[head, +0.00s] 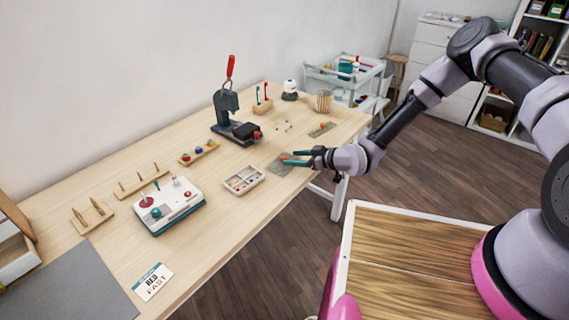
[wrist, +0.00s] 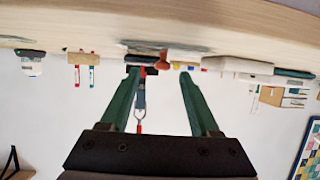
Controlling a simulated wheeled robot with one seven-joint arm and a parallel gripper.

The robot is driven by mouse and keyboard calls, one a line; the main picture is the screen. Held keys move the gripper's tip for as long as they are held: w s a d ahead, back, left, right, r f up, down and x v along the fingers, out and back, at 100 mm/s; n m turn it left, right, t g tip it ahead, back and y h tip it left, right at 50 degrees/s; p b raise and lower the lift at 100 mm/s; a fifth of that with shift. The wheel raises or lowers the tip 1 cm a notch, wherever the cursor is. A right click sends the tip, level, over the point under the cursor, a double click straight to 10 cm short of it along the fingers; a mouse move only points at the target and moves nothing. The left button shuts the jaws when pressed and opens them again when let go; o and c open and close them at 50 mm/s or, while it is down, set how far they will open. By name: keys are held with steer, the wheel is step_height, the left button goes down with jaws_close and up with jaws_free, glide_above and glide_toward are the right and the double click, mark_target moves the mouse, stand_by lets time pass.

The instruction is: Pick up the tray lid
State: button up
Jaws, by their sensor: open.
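The tray lid looks to be the flat grey plate (head: 277,168) on the table near its front edge, with a small orange part at its top. It lies right of the white compartment tray (head: 243,180). My gripper (head: 284,158) is open and empty, level over the plate, partly covering it. In the wrist view, which is upside down, the open green fingers (wrist: 160,74) point across the table. I cannot tell whether the fingers touch anything.
A second grey-green plate (head: 322,130) with an orange part lies farther right. A press with a red handle (head: 228,105) stands behind. A spool rack (head: 198,152) and a teal-and-white box with knobs (head: 170,205) are left. Bare tabletop (head: 215,225) lies in front of the white tray.

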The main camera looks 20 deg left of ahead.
mark_target(283, 157)
steer(key=x, duration=0.5)
steer(key=shift+s+r, duration=0.15)
steer(key=shift+s, duration=0.05)
steer(key=shift+a, duration=0.1)
jaws_close()
